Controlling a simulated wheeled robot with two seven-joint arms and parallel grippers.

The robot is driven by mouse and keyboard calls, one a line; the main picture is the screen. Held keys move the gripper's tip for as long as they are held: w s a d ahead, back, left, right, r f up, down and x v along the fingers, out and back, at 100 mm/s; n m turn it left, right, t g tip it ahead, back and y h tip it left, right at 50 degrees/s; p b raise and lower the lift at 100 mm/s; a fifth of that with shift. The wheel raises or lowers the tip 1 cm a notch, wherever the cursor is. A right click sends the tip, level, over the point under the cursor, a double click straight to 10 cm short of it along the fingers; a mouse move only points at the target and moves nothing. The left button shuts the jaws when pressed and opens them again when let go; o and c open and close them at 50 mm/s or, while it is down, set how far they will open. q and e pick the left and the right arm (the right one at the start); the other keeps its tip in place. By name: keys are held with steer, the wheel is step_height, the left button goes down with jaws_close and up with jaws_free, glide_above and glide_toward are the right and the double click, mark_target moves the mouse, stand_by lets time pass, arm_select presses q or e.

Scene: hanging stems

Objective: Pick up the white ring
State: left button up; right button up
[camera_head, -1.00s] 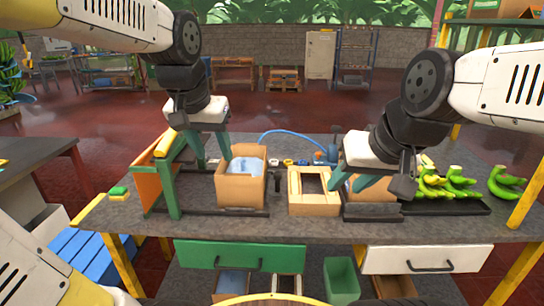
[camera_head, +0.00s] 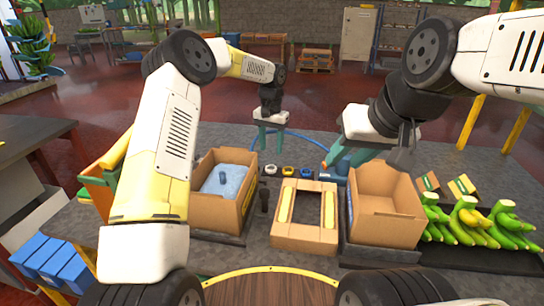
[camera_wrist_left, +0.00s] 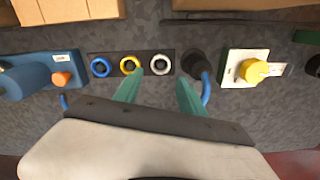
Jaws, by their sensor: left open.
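The white ring (camera_head: 270,169) lies at the left end of a dark strip at the back of the table. A yellow ring (camera_head: 288,171) and a blue ring (camera_head: 306,172) lie beside it. My left gripper (camera_head: 270,145) is open and empty, near the rings on their far side. In the left wrist view, the white ring (camera_wrist_left: 160,64) shows just beyond the gap between the open fingertips (camera_wrist_left: 158,80); the left finger is close to the yellow ring (camera_wrist_left: 130,65). My right gripper (camera_head: 343,160) hangs right of the rings, with its green fingers apart and nothing seen between them.
A box with a pale blue bag (camera_head: 205,212) stands left, a cardboard frame (camera_head: 273,234) in the middle, an open empty box (camera_head: 383,240) right. Bananas (camera_head: 465,222) lie far right. In the wrist view, a dark cylinder (camera_wrist_left: 197,66) with a blue cable stands by the right finger.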

mark_target(271, 167)
arm_select(q)
steer(key=shift+w+d+f, duration=0.1)
steer(key=shift+w+f, duration=0.15)
steer(key=shift+f, duration=0.2)
step_height(271, 167, down, 8)
steer(key=shift+s+r, duration=0.15)
steer(key=shift+r, duration=0.1)
steer(key=shift+a, duration=0.2)
jaws_close()
